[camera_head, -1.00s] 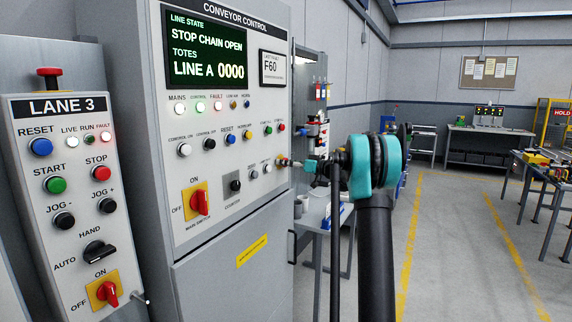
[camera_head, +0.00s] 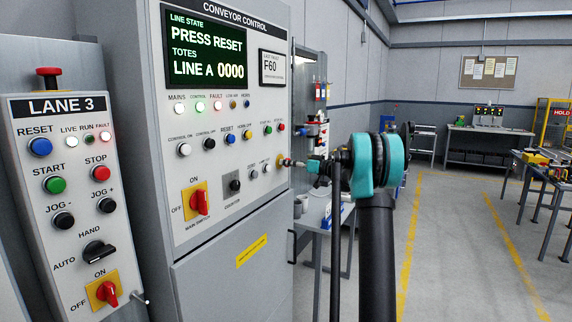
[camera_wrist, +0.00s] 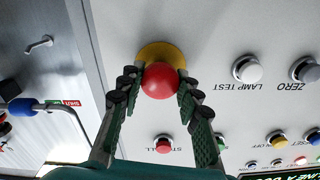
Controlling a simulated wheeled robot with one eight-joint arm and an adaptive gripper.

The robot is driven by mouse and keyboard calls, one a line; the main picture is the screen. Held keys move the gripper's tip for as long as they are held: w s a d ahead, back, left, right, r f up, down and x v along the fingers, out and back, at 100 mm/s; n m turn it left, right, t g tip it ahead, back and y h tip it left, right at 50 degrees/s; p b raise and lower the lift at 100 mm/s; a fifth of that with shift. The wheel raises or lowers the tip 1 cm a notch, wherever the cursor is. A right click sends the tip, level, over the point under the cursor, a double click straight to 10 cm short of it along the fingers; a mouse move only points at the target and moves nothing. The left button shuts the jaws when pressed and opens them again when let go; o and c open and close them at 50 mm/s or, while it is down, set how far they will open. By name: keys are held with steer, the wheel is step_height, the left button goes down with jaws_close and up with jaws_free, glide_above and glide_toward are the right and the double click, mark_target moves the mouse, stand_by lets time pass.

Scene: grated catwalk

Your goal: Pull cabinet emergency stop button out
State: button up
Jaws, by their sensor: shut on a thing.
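The cabinet emergency stop button (camera_wrist: 163,80) is a red round knob on a yellow base (camera_wrist: 160,52) in the wrist view. My gripper (camera_wrist: 159,84) has its green-padded fingers on either side of the red knob and is shut on it. In the head view my gripper (camera_head: 303,163) reaches the right edge of the conveyor control cabinet (camera_head: 240,205), and the button there is small and mostly covered. The cabinet screen (camera_head: 207,52) reads "PRESS RESET".
A lamp test button (camera_wrist: 246,69) and a red button (camera_wrist: 164,143) are near my fingers. The Lane 3 box (camera_head: 70,160) stands left of the cabinet with its own red mushroom button (camera_head: 49,77). Open floor (camera_head: 450,250) lies to the right.

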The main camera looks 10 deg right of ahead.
steer(key=o, duration=1.2)
steer(key=shift+s+d, duration=0.1)
steer(key=shift+d, duration=0.05)
steer(key=shift+c, duration=0.2)
steer(key=shift+d, duration=0.1)
steer(key=v, duration=1.1)
steer(key=shift+s+d, duration=0.25)
steer(key=shift+d, duration=0.05)
steer(key=s+a+f+m+g+h, duration=0.25)
steer(key=s+a+f, duration=0.35)
steer(key=s+f, duration=0.3)
steer(key=s+a+f+m+g+h, duration=0.15)
steer(key=s+a+f+h, duration=0.4)
steer(key=s, duration=0.65)
steer(key=s+d+f+m+h, duration=0.1)
steer(key=s+f+h, duration=0.1)
steer(key=s+f, duration=0.4)
steer(key=s+d+f+m+g+h, duration=0.1)
steer(key=s+f, duration=0.4)
steer(key=s, duration=0.7)
steer(key=s+d+f+m+g+h, duration=0.1)
steer(key=s+d+f+m+h, duration=0.1)
steer(key=s+f, duration=0.4)
steer(key=s+d+h, duration=0.1)
steer(key=s, duration=0.2)
steer(key=shift+f+h, duration=0.3)
steer(key=shift+f, duration=0.05)
